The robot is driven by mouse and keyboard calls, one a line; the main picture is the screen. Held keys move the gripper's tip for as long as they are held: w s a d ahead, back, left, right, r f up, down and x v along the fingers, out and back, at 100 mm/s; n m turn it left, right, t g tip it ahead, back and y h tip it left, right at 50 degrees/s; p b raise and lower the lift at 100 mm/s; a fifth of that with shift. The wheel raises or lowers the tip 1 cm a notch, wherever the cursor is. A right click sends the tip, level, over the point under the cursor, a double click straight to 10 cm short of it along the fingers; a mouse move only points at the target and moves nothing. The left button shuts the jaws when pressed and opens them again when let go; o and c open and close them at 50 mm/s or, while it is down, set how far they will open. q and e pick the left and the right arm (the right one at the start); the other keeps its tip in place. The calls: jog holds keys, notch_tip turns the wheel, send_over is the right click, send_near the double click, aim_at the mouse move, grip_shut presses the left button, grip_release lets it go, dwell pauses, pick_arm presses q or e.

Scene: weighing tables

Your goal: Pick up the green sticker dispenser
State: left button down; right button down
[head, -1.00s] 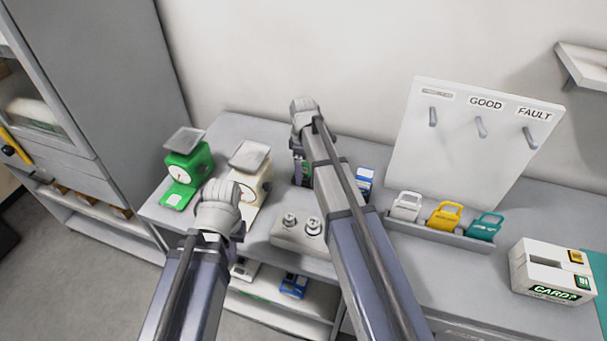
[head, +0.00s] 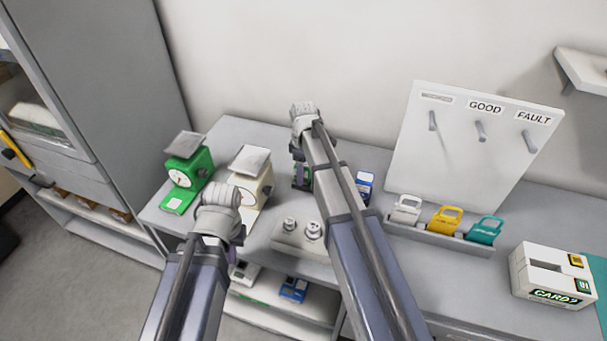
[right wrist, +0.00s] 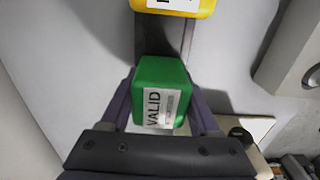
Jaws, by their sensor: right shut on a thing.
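The green sticker dispenser (right wrist: 160,85), with a white label reading VALID, sits between the two dark fingers of my right gripper (right wrist: 163,105) in the right wrist view. The gripper is shut on it. In the head view my right gripper (head: 300,160) reaches to the back of the table, and my forearm hides most of the dispenser. I cannot tell whether the dispenser is clear of the table top. My left gripper (head: 218,215) is in front of the cream scale, seen from behind. Its fingers are hidden.
A green scale (head: 188,165) and a cream scale (head: 248,170) stand at the left. A blue item (head: 365,186) stands just right of my right arm. A yellow item (right wrist: 180,6) shows beyond the dispenser. A tray (head: 435,238) of tags and a hook board (head: 470,150) are to the right.

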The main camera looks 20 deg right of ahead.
jog(key=shift+r, duration=0.1)
notch_tip(320, 180, up, 10)
jog(key=p, duration=1)
